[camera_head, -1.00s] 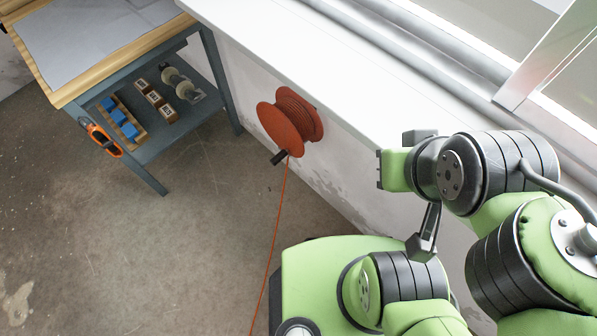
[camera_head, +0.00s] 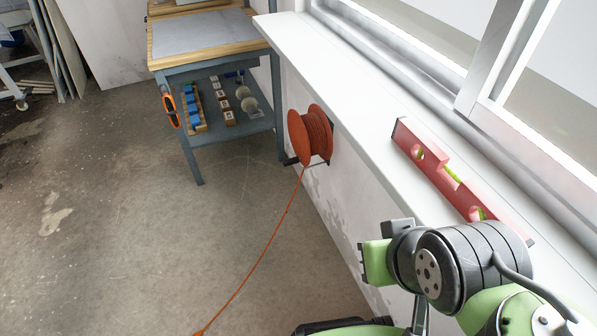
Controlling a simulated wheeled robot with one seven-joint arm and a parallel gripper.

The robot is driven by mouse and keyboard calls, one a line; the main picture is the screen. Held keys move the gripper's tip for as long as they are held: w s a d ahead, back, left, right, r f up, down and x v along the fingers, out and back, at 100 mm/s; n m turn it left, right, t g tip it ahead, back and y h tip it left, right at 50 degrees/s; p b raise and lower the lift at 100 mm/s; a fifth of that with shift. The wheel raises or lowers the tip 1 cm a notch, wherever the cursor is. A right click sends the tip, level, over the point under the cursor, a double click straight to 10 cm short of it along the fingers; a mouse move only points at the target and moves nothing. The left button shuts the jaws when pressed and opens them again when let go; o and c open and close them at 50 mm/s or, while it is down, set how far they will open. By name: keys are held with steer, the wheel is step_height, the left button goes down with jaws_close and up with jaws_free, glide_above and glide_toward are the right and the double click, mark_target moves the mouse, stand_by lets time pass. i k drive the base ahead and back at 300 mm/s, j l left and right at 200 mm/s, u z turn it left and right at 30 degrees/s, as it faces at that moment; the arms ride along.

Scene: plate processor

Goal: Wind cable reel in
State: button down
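The cable reel (camera_head: 317,136), an orange-red drum with round flanges, is mounted on the low white wall below the sill. A dark handle (camera_head: 291,161) shows at its lower left. The orange cable (camera_head: 254,262) runs from the reel down to the floor and out toward the bottom edge, where it leaves the view. My gripper end (camera_head: 378,262), green and black, is at the lower right, apart from the reel and cable. Its fingers cannot be made out clearly, so whether it is open or shut does not show. Nothing is seen held in it.
A red spirit level (camera_head: 446,176) lies on the white sill (camera_head: 345,105) above my arm. A workbench (camera_head: 206,52) stands beyond the reel, with blocks and spools on its lower shelf and an orange-handled tool at its side. Boards lean at the back left. The concrete floor is largely clear.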

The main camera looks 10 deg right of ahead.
mark_target(311, 134)
steer(key=u, duration=2)
steer(key=i+l+z, duration=0.1)
steer(key=i+l, duration=1.25)
